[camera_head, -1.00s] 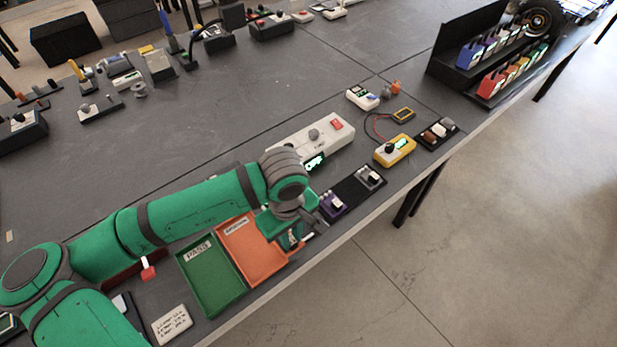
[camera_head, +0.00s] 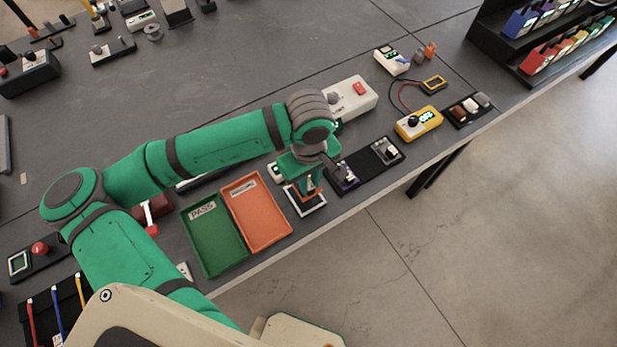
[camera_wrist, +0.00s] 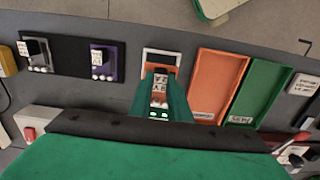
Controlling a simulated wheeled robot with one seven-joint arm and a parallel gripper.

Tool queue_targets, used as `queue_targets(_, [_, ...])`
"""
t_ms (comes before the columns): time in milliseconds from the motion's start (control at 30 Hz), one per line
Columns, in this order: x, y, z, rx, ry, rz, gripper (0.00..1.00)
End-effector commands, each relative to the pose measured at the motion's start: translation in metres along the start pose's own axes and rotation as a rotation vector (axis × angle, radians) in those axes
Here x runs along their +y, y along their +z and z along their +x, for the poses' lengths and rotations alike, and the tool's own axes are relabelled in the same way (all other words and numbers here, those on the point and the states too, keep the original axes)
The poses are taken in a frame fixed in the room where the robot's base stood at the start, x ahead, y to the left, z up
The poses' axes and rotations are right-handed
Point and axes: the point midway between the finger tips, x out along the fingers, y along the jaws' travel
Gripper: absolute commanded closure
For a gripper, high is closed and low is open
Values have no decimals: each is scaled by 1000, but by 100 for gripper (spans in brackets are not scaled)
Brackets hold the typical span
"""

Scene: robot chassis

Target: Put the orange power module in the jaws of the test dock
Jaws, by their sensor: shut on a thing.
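My gripper (camera_head: 309,183) is shut on the orange power module (camera_head: 311,194), above or at a white-framed pad (camera_head: 306,209) right of the orange tray. I cannot tell whether the module is clear of the pad. In the wrist view, the green fingers of my gripper (camera_wrist: 160,103) flank the module's labelled block (camera_wrist: 160,80), with light pins and two small green lights below it. Part of its orange body is hidden by the fingers. I cannot clearly pick out the test dock; a dark red device with a white and red part (camera_head: 153,212) stands left of the green tray.
The green tray (camera_head: 214,235) and orange tray (camera_head: 258,212) lie left of the pad. A black rack (camera_head: 368,170) with purple and grey modules lies right, then a yellow meter (camera_head: 418,123). A panel with a red button (camera_head: 38,252) is far left. The table edge is close in front.

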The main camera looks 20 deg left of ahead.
Motion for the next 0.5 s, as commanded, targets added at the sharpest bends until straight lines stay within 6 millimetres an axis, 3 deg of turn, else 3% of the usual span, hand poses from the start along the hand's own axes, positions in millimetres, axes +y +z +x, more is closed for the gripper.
queue_targets(500, [-2,-1,42,-1,0,-5,100])
